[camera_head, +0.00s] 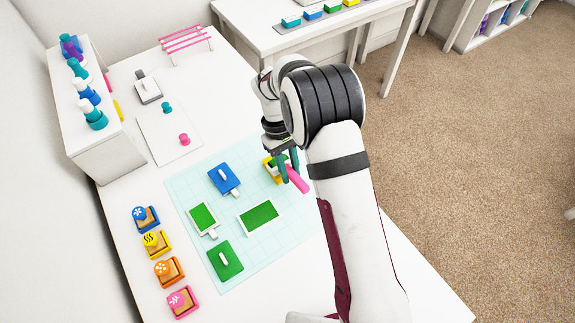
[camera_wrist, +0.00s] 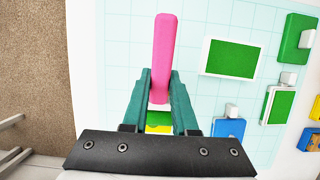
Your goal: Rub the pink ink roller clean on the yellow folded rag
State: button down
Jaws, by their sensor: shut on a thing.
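My gripper (camera_head: 287,166) is shut on the pink ink roller (camera_head: 298,182) at the right part of the pale cutting mat. In the wrist view the roller's pink handle (camera_wrist: 163,50) stands out between the teal fingers of my gripper (camera_wrist: 159,100). The yellow folded rag (camera_head: 269,173) lies beneath, mostly hidden by the fingers. A yellow strip of it (camera_wrist: 158,129) shows between the fingers, with green just above it. I cannot tell whether that green is the roller's head or ink on the rag, nor whether the roller touches the rag.
On the cutting mat (camera_head: 243,238) are two white-framed green pads (camera_head: 259,215) (camera_head: 203,217), a blue block (camera_head: 224,179) and a green block (camera_head: 224,260). Several stamps (camera_head: 162,240) line the left. A white shelf (camera_head: 121,150) with bottles stands behind. The mat's front right is clear.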

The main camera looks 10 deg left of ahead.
jog(key=shift+s+d, duration=0.2)
jog(key=shift+s, duration=0.05)
jog(key=shift+w+a, duration=0.8)
dwell(0.4)
jog(key=shift+r, duration=0.1)
jog(key=shift+r, duration=0.7)
